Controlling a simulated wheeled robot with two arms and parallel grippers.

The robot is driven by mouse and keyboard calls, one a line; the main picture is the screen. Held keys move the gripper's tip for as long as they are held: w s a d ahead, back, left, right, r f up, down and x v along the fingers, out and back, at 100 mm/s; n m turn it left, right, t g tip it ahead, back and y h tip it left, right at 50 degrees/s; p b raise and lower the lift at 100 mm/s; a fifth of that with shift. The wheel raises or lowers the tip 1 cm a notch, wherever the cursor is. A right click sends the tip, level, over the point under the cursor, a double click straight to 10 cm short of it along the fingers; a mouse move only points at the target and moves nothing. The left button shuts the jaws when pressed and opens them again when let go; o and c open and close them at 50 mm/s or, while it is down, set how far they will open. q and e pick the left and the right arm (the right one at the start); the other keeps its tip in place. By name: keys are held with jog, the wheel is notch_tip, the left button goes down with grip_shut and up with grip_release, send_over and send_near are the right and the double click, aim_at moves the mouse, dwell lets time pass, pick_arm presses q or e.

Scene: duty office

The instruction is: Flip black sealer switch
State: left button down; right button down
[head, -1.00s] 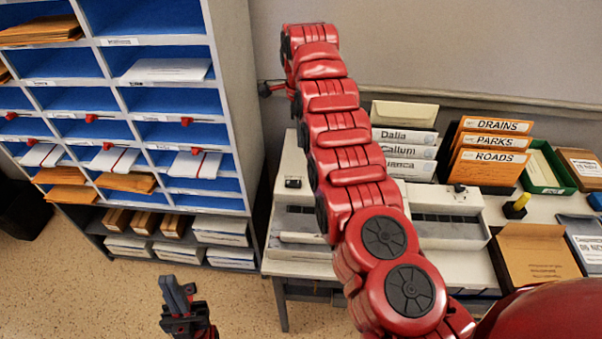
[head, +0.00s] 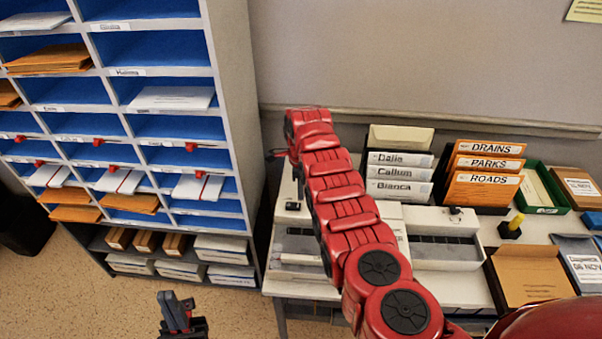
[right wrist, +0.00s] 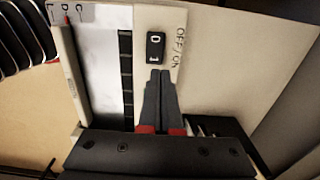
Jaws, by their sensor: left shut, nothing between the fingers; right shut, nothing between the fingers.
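In the right wrist view, a black rocker switch (right wrist: 155,47) marked 0 and 1 sits on a cream panel, with OFF/ON printed beside it. My right gripper (right wrist: 161,75) is shut and empty, its fingertips close below the switch's lower end in the picture. I cannot tell whether they touch it. In the head view my right arm reaches over the table and hides its own gripper. A small black part (head: 292,206) shows on the pale machine behind the arm; it is too small to read. My left gripper (head: 176,302) is shut and empty, low over the floor.
A mail rack (head: 228,100) stands left of the table. The wall is behind.

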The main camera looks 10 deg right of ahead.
aim_at(293, 206)
jog(key=shift+w+f+b, duration=0.1)
jog(key=shift+f+b, duration=0.35)
jog(key=shift+f, duration=0.85)
jog(key=shift+p, duration=0.3)
jog(key=shift+f, duration=0.15)
